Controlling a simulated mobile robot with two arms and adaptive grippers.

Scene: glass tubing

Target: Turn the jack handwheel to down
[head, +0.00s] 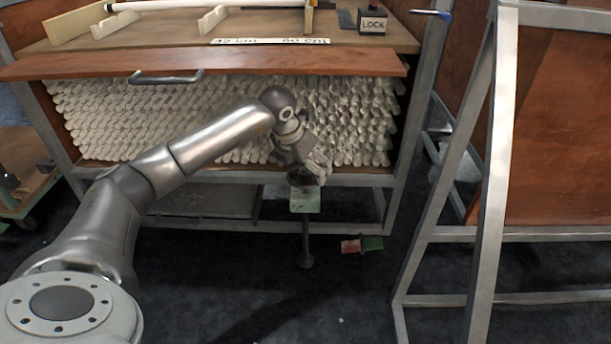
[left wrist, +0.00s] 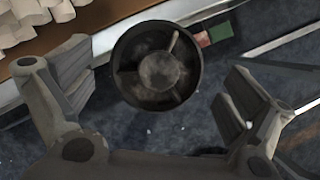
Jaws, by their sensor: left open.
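The jack handwheel (left wrist: 157,65) is a dark round wheel with spokes and a rounded hub. In the left wrist view it shows between the two spread fingers of my left gripper (left wrist: 158,92), with gaps on both sides. In the head view my left gripper (head: 314,163) is close at the handwheel (head: 299,178) and partly hides it. I cannot tell whether the fingers are level with the rim. The green jack body (head: 306,201) is below, on a dark post with a foot (head: 305,262) at the floor. My right gripper is not in view.
A rack of stacked pale glass tubes (head: 120,125) stands right behind the jack, with a metal frame rail (head: 350,180). A red and green plate (head: 362,244) is right of the post. A metal stand (head: 485,180) rises at right. A LOCK block (head: 373,22) sits on the bench.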

